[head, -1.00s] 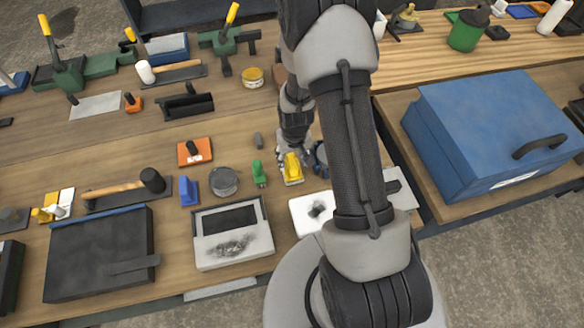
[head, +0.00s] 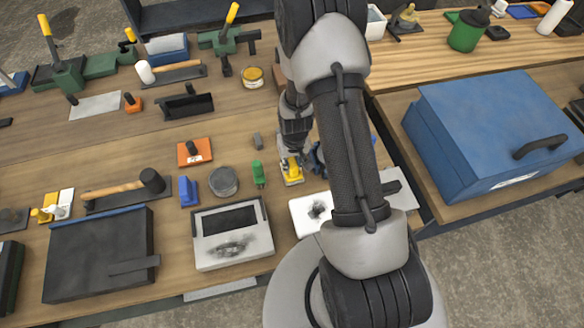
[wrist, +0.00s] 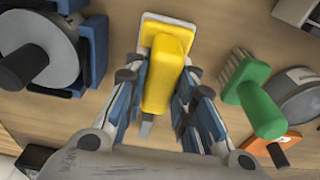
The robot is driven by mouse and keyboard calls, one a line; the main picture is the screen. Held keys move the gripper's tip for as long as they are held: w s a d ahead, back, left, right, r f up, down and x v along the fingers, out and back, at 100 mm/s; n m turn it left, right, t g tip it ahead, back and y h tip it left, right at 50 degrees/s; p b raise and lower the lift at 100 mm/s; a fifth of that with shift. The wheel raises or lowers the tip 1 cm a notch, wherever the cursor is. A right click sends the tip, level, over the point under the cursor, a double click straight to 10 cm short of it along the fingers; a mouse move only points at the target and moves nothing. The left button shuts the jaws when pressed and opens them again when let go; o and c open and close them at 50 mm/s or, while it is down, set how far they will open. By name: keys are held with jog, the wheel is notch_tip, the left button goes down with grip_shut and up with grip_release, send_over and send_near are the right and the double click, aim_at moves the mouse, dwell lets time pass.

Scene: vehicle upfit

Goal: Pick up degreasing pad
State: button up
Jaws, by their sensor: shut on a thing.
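The degreasing pad appears to be the yellow block with a pale, whitish pad edge; it sits low at the workbench in the head view (head: 292,171) and fills the upper middle of the wrist view (wrist: 166,75). My gripper (wrist: 161,90) has its blue-grey fingers closed on both sides of the yellow block. In the head view my gripper (head: 290,152) points down at the block, with my forearm just to the right. The pad's underside is hidden, so I cannot tell whether it touches the bench.
A green-handled brush (wrist: 256,105) stands close on the right in the wrist view, by a round grey tin (wrist: 297,95). A blue holder with a grey disc (wrist: 45,55) is close on the left. A white sheet with a dark smudge (head: 306,214) lies nearer.

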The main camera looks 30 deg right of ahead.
grip_shut()
jog(key=shift+r, duration=0.1)
notch_tip(320, 180, up, 20)
jog(key=p, duration=0.2)
jog(key=shift+o, duration=1)
grip_release()
grip_shut()
